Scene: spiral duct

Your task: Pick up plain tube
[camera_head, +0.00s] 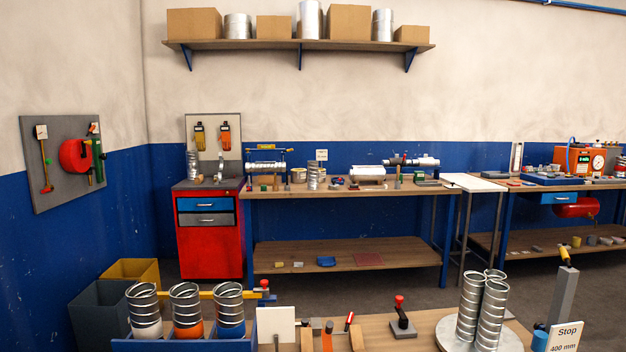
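Several spiral-ribbed metal tubes stand in view, and I cannot tell which one is the plain tube. A tube above a white base (143,303), one above an orange base (186,304) and one above a blue base (229,303) stand upright in a blue holder (190,346) at the lower left. A cluster of upright silver tubes (490,310) stands on a round grey plate (452,335) at the lower right. Neither of my grippers shows in the head view.
A near wooden bench (375,325) carries a red-knobbed clamp (402,320), a white card (276,325) and a "Stop 400 mm" sign (564,337). Behind are a long workbench (350,190), a red cabinet (209,230) and a wall shelf (300,44) with boxes. Grey floor (400,295) lies between benches.

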